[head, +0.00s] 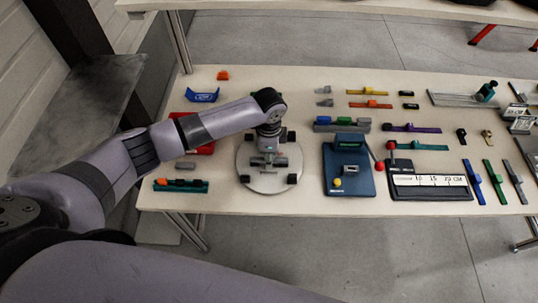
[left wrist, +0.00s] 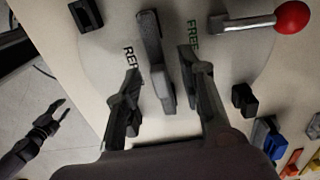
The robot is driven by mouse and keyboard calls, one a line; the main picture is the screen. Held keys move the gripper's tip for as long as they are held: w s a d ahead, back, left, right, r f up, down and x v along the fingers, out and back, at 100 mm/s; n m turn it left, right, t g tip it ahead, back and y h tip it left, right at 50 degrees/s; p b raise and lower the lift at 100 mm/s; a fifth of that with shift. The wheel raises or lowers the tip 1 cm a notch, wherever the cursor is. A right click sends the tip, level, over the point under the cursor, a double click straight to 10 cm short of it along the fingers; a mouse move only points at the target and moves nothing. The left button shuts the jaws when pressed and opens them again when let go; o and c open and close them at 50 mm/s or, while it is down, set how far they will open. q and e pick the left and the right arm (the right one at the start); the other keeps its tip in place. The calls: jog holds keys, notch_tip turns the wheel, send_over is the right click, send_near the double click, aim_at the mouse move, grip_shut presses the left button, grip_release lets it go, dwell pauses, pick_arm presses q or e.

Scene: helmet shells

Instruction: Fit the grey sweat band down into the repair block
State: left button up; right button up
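My left gripper (head: 268,150) points down over the round grey plate (head: 246,182). In the left wrist view its fingers (left wrist: 165,85) are apart, on either side of a long grey piece (left wrist: 153,52) on the plate; I see gaps beside it. Lettering starting "REP" and "FREE" flanks this piece. I cannot tell whether it is the sweat band or part of the repair block. The grey parts also show at the plate's middle in the head view (head: 264,163). A dark jointed shape over the floor, apparently my right gripper (left wrist: 42,130), is too small to read.
Black blocks (left wrist: 243,98) stand around the plate. A lever with a red ball (left wrist: 291,17) is close by. A blue fixture (head: 348,184) stands right of the plate. Small grey pieces (head: 324,103) lie behind. The table's front edge is close; bare tabletop lies between plate and fixture.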

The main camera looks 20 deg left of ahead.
pick_arm(q)
notch_tip(320, 180, up, 12)
dwell(0.6)
